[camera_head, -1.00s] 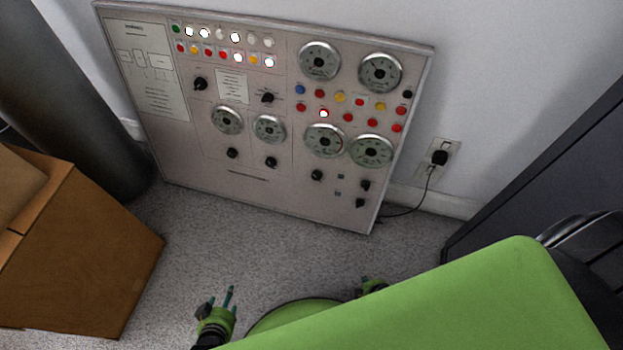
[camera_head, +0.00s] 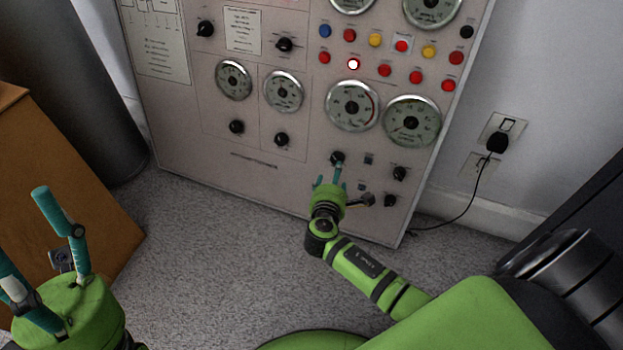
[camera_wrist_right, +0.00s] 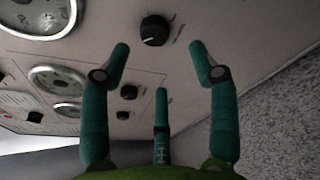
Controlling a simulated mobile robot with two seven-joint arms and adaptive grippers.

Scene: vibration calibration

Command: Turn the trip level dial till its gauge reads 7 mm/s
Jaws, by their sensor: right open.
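A black knob (camera_head: 337,158) sits low on the grey panel, below a large round gauge (camera_head: 352,105). Labels are too small to read, so I cannot tell which dial is the trip level one. My right gripper (camera_head: 331,181) is just in front of this knob, fingers toward the panel. In the right wrist view a black knob (camera_wrist_right: 155,30) with a pale pointer mark lies ahead, between the open fingertips of the gripper (camera_wrist_right: 159,47) and apart from them. My left gripper (camera_head: 28,222) is open and empty at the lower left, away from the panel. The gauge reading is not legible.
The panel (camera_head: 215,170) leans at the wall with other knobs (camera_head: 400,173), gauges (camera_head: 411,121) and coloured buttons. A brown box (camera_head: 60,165) stands at left. A plug and cord (camera_head: 497,143) are at right. Carpet in front of the panel is clear.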

